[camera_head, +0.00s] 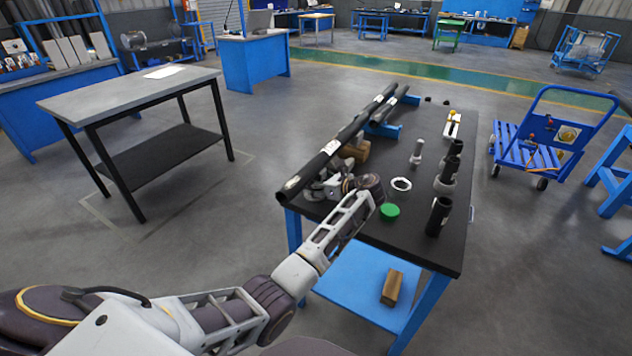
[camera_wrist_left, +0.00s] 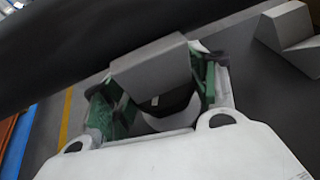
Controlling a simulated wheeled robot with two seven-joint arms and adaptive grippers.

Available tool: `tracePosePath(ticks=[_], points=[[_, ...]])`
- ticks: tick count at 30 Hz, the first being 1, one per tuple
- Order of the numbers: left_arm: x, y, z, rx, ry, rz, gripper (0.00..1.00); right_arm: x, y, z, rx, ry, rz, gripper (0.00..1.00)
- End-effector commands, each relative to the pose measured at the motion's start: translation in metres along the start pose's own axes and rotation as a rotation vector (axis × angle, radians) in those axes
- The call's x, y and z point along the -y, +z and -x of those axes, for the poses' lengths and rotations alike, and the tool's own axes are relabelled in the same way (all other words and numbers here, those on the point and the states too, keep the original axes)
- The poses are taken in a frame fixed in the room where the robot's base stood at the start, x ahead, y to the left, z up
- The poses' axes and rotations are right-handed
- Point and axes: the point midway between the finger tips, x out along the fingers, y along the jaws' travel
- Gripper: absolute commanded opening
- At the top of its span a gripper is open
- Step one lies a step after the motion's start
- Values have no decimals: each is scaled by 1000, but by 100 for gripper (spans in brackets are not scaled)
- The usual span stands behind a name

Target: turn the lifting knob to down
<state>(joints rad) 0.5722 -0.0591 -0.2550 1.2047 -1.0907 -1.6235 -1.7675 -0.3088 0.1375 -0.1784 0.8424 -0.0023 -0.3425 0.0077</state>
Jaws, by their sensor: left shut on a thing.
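My left gripper (camera_head: 325,185) is at the near left end of the black table, just beside and below a long dark tube (camera_head: 335,147). In the left wrist view my gripper (camera_wrist_left: 160,92) has its green-padded fingers on both sides of a grey angular block (camera_wrist_left: 152,68) and is shut on it. The tube (camera_wrist_left: 110,45) crosses the top of that view, close to this block. I cannot tell whether the grey block is the lifting knob, and no marking on a knob is readable. My right gripper is not in view.
The black table (camera_head: 400,235) holds a white ring (camera_head: 401,184), a green disc (camera_head: 389,211) and several dark cylinders on its right side. A blue support (camera_head: 383,130) stands under the tubes. A blue trolley (camera_head: 530,150) is to the right.

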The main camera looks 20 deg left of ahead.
Motion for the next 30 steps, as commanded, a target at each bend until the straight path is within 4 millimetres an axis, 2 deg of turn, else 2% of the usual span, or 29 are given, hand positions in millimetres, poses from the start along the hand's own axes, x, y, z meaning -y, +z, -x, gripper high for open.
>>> tracePosePath(ticks=[6,14,26,30], points=[[1,1,1,-2,78,28,35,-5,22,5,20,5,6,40],[2,1,1,-1,172,69,35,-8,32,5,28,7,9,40],[3,-1,0,-2,299,123,35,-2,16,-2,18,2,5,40],[3,-2,-1,-1,337,139,35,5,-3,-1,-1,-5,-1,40]])
